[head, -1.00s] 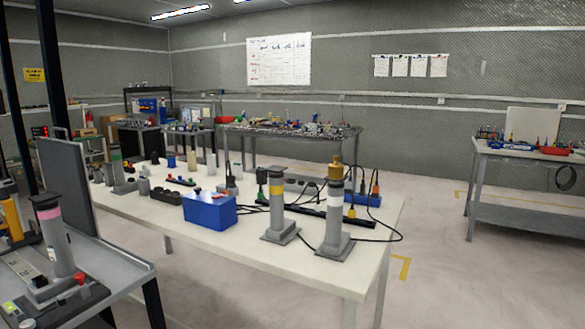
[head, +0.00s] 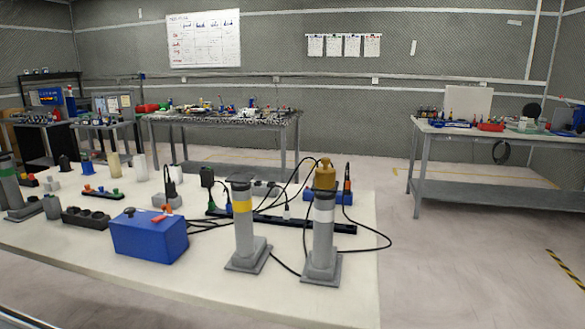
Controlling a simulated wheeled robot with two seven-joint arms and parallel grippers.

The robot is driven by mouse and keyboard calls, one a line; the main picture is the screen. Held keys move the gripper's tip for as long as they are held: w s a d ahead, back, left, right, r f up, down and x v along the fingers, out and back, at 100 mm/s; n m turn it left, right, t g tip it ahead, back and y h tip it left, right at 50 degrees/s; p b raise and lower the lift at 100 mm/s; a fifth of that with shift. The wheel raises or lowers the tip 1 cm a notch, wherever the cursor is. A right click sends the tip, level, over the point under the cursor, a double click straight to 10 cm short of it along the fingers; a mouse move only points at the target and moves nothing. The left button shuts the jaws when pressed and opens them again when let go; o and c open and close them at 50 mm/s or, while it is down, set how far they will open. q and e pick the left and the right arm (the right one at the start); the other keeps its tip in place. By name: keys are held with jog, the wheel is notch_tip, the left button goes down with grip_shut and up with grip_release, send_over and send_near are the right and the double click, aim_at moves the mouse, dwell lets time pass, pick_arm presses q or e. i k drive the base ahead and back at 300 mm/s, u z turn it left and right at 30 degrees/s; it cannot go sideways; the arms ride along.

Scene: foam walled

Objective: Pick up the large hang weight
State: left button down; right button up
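A brass-coloured weight (head: 325,175) with a narrow top shows in the head view, right of centre. It appears to rest on top of a grey post with a white band (head: 322,240), near the right end of the white table (head: 190,292). It is the only brass weight I can make out, and I cannot tell its size against others. A second grey post with a yellow band (head: 245,235) stands just left of it. Neither of my grippers is in view.
A blue box (head: 149,236) stands left of the posts. A black power strip (head: 280,222) and loose black cables lie around and behind them. A grey workbench (head: 490,135) stands at the right back, a cluttered table (head: 225,118) behind. The floor right of the white table is clear.

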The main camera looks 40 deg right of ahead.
aim_at(324, 177)
jog(key=z, duration=0.55)
jog(key=i, duration=0.8)
jog(key=z, duration=1.1)
jog(key=i, duration=0.15)
jog(key=z, duration=0.15)
